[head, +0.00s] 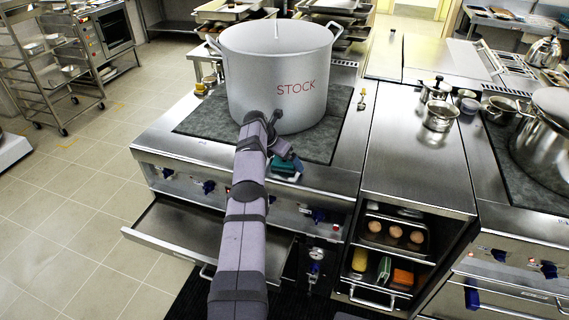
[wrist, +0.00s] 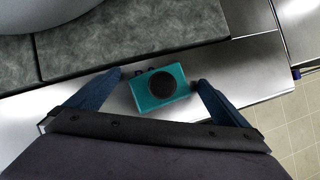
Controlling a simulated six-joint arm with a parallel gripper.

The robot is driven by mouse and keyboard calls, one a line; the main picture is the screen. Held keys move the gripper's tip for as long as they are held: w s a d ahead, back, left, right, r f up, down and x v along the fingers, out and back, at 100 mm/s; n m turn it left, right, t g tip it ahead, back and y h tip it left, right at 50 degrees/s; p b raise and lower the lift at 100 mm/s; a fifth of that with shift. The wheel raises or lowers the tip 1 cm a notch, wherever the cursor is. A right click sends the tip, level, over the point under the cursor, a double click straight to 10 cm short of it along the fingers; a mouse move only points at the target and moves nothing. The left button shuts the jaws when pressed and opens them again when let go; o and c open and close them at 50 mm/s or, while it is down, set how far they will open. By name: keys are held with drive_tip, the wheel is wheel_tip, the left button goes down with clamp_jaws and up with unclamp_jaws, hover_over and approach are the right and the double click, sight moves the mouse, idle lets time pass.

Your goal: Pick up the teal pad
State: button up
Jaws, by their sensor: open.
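The teal pad (wrist: 180,77) is a small teal block with a round black disc on its top face. In the wrist view it lies on the steel front ledge of the stove, slightly turned. My gripper (wrist: 158,82) is open, with one dark blue finger on each side of the pad and gaps showing between them. I cannot tell how high the fingertips are above the ledge. In the head view the teal pad (head: 286,167) is partly hidden by my arm and wrist, and my gripper (head: 292,158) is mostly hidden there too.
A large stockpot (head: 262,80) marked STOCK stands on the dark stove top (head: 336,110), right behind my wrist. A drawer (head: 170,235) is pulled out below the stove front. Small metal pots (head: 440,116) stand on the counter at right. Floor shows beyond the ledge.

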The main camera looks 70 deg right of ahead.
drive_tip(key=c, duration=1.2)
drive_tip(key=shift+r, duration=0.1)
drive_tip(key=shift+r, duration=0.2)
drive_tip(key=shift+c, duration=0.5)
wheel_tip(320, 180, up, 3)
drive_tip(key=shift+f+p, duration=0.15)
drive_tip(key=shift+p, duration=0.5)
wheel_tip(320, 180, up, 3)
drive_tip(key=p, duration=0.4)
drive_tip(key=shift+f, duration=0.1)
wheel_tip(320, 180, up, 4)
drive_tip(key=p, duration=0.4)
drive_tip(key=shift+c, duration=0.2)
